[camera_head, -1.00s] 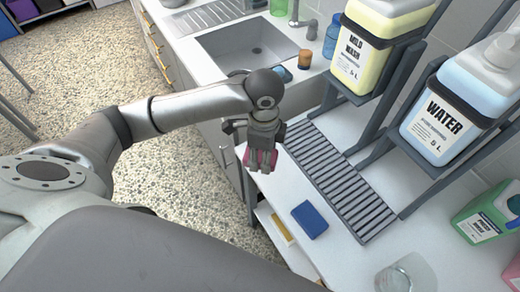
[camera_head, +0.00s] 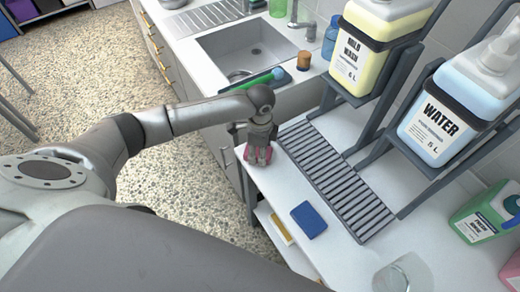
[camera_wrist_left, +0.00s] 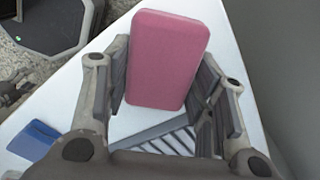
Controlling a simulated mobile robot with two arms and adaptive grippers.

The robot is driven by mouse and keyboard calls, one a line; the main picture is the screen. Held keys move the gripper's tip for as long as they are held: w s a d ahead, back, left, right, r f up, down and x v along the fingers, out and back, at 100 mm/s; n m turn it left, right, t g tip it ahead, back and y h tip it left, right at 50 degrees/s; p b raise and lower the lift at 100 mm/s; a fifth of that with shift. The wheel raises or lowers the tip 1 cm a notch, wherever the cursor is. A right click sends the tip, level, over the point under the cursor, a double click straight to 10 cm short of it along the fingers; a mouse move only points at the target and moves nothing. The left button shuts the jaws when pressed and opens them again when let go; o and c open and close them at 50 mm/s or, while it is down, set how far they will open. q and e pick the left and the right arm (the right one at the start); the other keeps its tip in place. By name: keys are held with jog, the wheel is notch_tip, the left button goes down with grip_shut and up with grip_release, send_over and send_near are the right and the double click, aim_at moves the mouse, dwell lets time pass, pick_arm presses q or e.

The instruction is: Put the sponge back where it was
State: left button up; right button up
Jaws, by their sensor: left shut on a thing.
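A pink sponge (camera_wrist_left: 168,58) is between the fingers of my left gripper (camera_head: 257,157), which is shut on it. In the head view the fingers hide most of it, with pink edges showing at both sides. The gripper is at the left end of the white counter (camera_head: 283,190), beside the slatted grey drain rack; I cannot tell whether the sponge touches the counter. A blue sponge-like block (camera_head: 309,220) lies on the counter, nearer to me. It also shows in the left wrist view (camera_wrist_left: 33,140). My right gripper is not in view.
The drain rack (camera_head: 338,183) lies right of the gripper. Mild wash (camera_head: 361,62) and water (camera_head: 440,125) containers stand on grey stands behind it. A sink (camera_head: 247,48) with a green-handled brush (camera_head: 262,80) is farther back. A clear glass (camera_head: 400,273) stands near the front.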

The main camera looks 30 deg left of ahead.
pick_arm(q)
jog(key=shift+f, duration=0.15)
jog(key=o, duration=0.9)
notch_tip(320, 180, up, 12)
jog(key=shift+r+b, duration=0.2)
jog(key=shift+b, duration=0.1)
